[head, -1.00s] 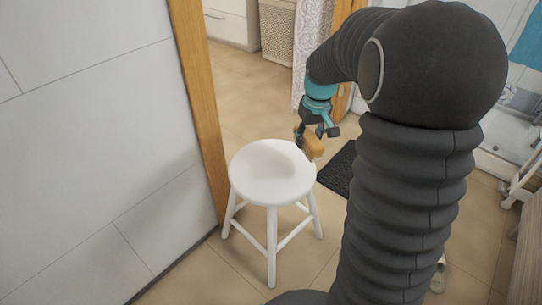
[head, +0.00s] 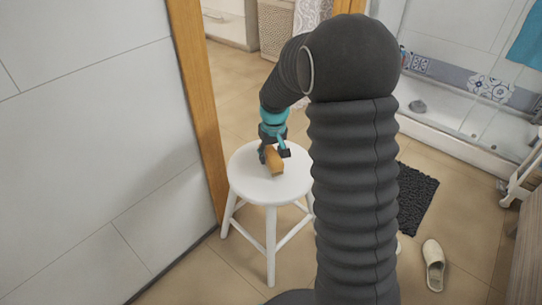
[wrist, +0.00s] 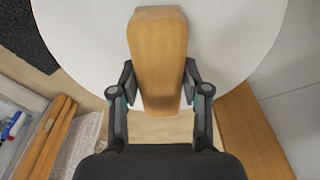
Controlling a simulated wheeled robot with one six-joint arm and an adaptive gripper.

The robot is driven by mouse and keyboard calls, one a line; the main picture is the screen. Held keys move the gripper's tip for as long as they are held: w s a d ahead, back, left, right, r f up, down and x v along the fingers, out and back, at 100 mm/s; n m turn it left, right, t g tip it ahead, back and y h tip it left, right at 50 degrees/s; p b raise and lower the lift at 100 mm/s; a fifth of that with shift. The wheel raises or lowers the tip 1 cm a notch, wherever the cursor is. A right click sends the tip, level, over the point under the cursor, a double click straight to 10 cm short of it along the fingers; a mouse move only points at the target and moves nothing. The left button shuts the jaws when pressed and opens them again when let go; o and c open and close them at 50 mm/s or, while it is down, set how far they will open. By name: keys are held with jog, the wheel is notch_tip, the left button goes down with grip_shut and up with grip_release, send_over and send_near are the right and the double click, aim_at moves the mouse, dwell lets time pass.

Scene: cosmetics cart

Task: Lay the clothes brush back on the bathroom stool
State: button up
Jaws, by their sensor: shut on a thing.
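The clothes brush (head: 275,163), with a tan wooden back, is held in my gripper (head: 275,153) over the white stool (head: 247,183). In the wrist view the brush (wrist: 160,50) lies lengthwise between the two dark fingers of my gripper (wrist: 160,88), which are shut on its sides. The round white seat (wrist: 80,40) fills the view behind the brush. I cannot tell whether the brush touches the seat or hangs just above it. The brush's underside is hidden.
A grey tiled wall (head: 90,140) and wooden door post (head: 200,110) stand left of the stool. A dark mat (head: 415,200) and a slipper (head: 433,265) lie on the floor to the right. The seat around the brush is bare.

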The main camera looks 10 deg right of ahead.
jog(key=shift+f, duration=0.25)
jog(key=shift+f, duration=0.1)
jog(key=shift+f, duration=0.1)
jog(key=o, duration=1)
